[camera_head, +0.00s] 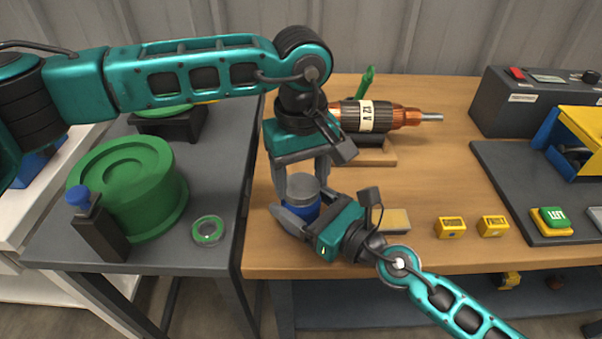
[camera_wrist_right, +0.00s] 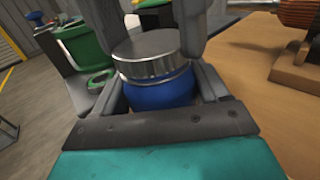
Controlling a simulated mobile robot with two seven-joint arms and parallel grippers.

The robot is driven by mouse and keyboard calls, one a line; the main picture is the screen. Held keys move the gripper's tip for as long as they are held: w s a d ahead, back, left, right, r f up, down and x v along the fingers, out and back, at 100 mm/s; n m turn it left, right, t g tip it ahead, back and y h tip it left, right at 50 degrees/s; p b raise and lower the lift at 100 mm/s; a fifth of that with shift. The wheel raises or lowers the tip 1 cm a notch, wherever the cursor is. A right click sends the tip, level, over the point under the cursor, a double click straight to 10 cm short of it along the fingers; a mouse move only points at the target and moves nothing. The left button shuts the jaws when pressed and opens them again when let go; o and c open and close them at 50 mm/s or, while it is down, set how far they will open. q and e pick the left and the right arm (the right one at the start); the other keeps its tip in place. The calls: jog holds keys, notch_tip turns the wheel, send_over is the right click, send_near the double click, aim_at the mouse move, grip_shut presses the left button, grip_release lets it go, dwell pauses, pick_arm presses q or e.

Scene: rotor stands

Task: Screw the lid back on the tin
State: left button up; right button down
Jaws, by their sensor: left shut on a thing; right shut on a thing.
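The tin is blue (camera_head: 298,212) and stands upright near the left edge of the wooden table. The silver lid (camera_head: 302,187) sits on top of it. My left gripper (camera_head: 302,178) comes down from above and is shut on the lid. My right gripper (camera_head: 303,208) comes in from the front right and is shut around the blue body of the tin. In the right wrist view the lid (camera_wrist_right: 146,52) and the tin (camera_wrist_right: 160,92) show between the right fingers, with the left fingers at the lid's sides. I cannot tell how tightly the lid is seated.
A copper rotor (camera_head: 385,117) rests on a wooden stand behind the grippers. Two yellow blocks (camera_head: 451,228) and a dark panel with a green button (camera_head: 553,219) lie to the right. A green round container (camera_head: 130,185) stands on the grey table at left.

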pick_arm(q)
jog(key=m, duration=0.5)
jog(key=shift+m, duration=0.4)
jog(key=m, duration=0.3)
jog(key=shift+m, duration=0.4)
jog(key=o, duration=1.2)
notch_tip(320, 180, up, 12)
pick_arm(e)
grip_release()
